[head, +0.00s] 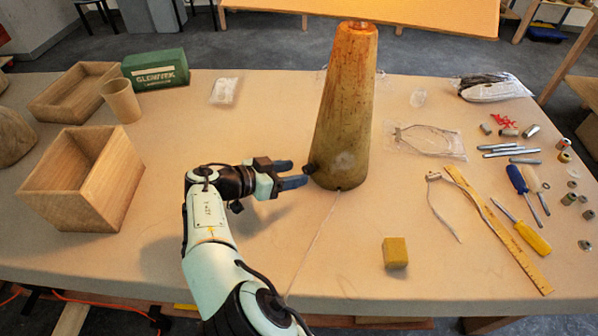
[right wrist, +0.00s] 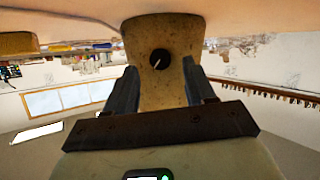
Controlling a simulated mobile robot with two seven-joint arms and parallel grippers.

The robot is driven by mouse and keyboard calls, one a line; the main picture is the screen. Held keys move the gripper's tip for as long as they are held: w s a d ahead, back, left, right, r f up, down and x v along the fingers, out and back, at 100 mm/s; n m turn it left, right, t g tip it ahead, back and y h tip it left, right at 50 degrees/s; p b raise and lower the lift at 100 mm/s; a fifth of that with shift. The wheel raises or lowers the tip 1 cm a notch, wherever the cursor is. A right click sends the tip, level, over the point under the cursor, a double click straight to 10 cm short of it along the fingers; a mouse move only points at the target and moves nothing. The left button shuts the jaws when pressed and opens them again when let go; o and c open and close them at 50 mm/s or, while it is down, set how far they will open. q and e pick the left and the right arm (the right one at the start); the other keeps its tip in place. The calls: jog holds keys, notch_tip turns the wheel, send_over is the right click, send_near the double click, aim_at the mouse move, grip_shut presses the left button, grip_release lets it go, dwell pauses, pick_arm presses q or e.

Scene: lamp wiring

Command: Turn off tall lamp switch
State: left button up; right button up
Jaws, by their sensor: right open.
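The tall lamp's tapering, mottled tan body (head: 342,115) stands upright on the table, orange near its top. A small black switch knob (head: 310,169) sits low on its left side. In the right wrist view the knob (right wrist: 159,59) is round, with a pale pointer line, on the lamp body (right wrist: 165,85). My right gripper (head: 291,174) is open and empty, just left of the knob, with its fingertips close to the lamp. In the right wrist view the knob shows between the two fingers (right wrist: 160,78), which appear apart from it. My left gripper is not in view.
A cord (head: 313,250) runs from the lamp's base toward the front edge. A yellow block (head: 395,252) lies front right. Wooden boxes (head: 70,200) and a cup (head: 121,101) stand left. A ruler (head: 500,230), screwdrivers and small parts lie right. A broad orange shape (head: 400,14) spans the top.

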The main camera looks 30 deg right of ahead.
aim_at(305, 171)
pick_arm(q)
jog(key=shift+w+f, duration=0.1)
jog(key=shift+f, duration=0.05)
pick_arm(e)
jog(key=shift+x, duration=1.6)
jog(key=shift+c, duration=0.3)
jog(key=shift+a, duration=0.1)
grip_shut()
